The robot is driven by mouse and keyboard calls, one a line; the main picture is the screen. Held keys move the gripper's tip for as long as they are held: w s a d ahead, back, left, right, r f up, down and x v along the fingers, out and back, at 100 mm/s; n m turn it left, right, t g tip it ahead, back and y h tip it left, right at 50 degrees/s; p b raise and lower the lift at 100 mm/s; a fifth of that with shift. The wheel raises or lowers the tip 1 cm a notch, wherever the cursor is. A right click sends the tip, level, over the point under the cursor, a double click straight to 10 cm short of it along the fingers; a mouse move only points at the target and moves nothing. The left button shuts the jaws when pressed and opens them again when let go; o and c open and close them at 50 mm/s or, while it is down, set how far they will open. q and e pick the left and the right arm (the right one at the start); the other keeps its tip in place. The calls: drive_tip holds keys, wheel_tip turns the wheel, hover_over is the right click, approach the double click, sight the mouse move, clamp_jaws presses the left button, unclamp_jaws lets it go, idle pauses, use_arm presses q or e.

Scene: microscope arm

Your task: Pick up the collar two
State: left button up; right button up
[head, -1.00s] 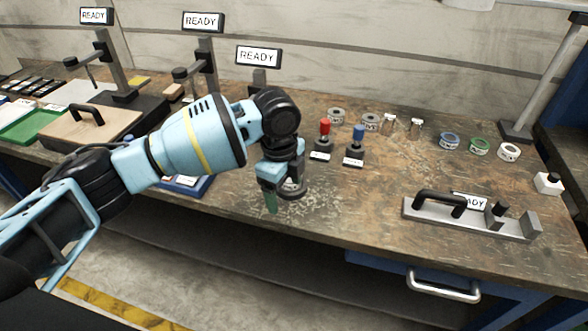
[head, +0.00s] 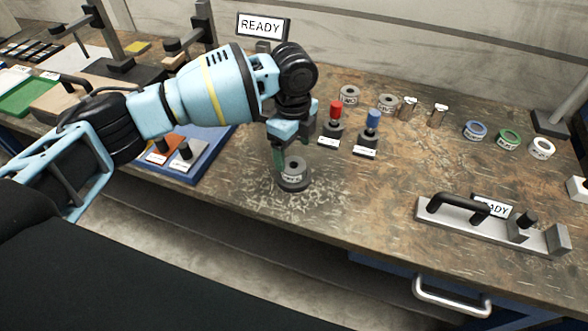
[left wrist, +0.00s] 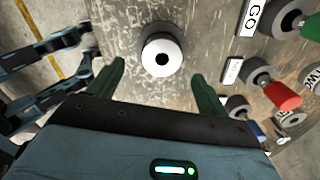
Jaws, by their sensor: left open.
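A grey collar with a pale label (head: 293,168) sits on a dark round base near the front edge of the bench. The label is too small to read. In the left wrist view its pale ring top with a dark hole (left wrist: 161,58) lies ahead, between the lines of the fingers. My left gripper (head: 292,148) is open just above and behind it, with green fingers (left wrist: 155,80) apart and empty. Two other grey labelled collars (head: 349,94) (head: 387,104) stand farther back. The right gripper is not in view.
A red-topped knob (head: 335,112) and a blue-topped knob (head: 372,122) stand right of the gripper. Blue, green and white rings (head: 509,138) sit farther right. A handled metal fixture (head: 490,225) lies front right. A blue tray (head: 205,165) is to the left.

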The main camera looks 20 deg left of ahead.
sight(294, 160)
use_arm(q)
drive_tip(key=shift+w+f, duration=0.15)
drive_tip(key=shift+f, duration=2.35)
drive_tip(key=shift+r, duration=0.1)
drive_tip(key=c, duration=1.6)
